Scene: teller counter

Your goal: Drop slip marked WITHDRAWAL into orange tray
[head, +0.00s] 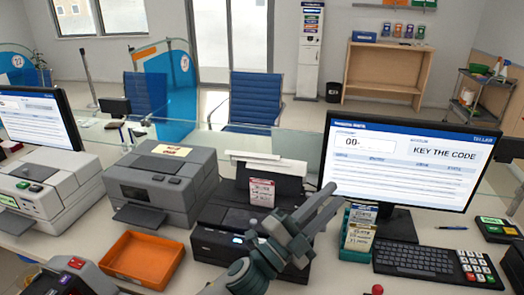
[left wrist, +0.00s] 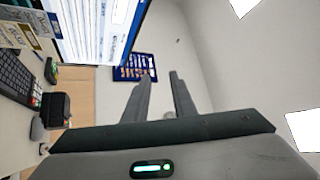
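The orange tray (head: 142,259) stands empty at the front left of the counter in the head view. A slip with a red header (head: 261,192) stands upright at the front of the black printer. A green holder (head: 346,250) left of the keyboard holds several slips (head: 360,226); some also show in the left wrist view (left wrist: 18,36). I cannot read which slip says WITHDRAWAL. My left gripper (head: 332,196) is raised in front of the black printer, left of the right monitor. In the left wrist view its fingers (left wrist: 160,76) are apart with nothing between them. My right gripper does not show.
The right monitor (head: 405,165) reads "KEY THE CODE" and stands behind the keyboard (head: 415,260). The black printer (head: 250,215) and grey printer (head: 160,187), with a yellow-marked paper (head: 171,150) on top, stand behind the tray. A clear glass screen runs behind them.

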